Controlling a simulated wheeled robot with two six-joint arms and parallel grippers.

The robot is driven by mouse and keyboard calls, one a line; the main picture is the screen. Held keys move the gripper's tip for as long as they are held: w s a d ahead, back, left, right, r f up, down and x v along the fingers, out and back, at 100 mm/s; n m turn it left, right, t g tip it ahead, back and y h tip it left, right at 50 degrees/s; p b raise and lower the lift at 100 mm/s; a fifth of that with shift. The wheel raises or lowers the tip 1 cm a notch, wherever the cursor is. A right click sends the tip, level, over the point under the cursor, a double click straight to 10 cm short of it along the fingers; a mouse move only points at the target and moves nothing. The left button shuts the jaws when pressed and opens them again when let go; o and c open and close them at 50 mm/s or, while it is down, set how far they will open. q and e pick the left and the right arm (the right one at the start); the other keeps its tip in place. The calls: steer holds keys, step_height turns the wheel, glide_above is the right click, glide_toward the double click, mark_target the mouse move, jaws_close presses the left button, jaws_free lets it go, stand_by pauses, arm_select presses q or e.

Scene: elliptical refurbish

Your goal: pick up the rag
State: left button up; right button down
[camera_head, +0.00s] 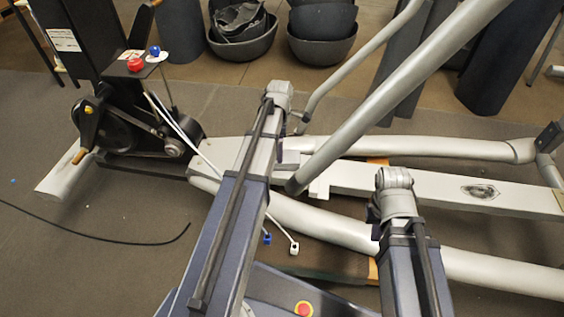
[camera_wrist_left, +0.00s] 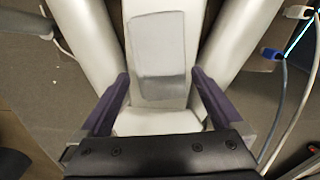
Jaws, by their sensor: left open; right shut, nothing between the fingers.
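In the left wrist view a flat grey rectangular patch (camera_wrist_left: 158,55) lies on the pale centre beam (camera_wrist_left: 190,15) of the elliptical machine; it looks like the rag, though I cannot be certain it is cloth. My left gripper (camera_wrist_left: 159,88) is open, one finger on each side of the beam, and the patch shows between and beyond the fingertips. I cannot tell whether they touch anything.
Grey tubes (camera_head: 345,225) run along both sides of the beam, and a slanted handle bar (camera_head: 400,85) rises above it. Cables with blue and white ends (camera_head: 293,248) hang near my left arm. Dark bins (camera_head: 322,35) stand behind. A black cord (camera_head: 120,238) lies on open floor.

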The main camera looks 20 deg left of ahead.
arm_select(q)
steer(key=f+b, duration=0.4)
steer(key=f, duration=0.1)
steer(key=shift+d, duration=0.25)
steer(key=shift+r, duration=0.1)
steer(key=c, duration=1.1)
steer(key=shift+c, duration=0.2)
step_height(320, 180, up, 10)
steer(key=p, duration=0.9)
steer(key=shift+p, duration=0.4)
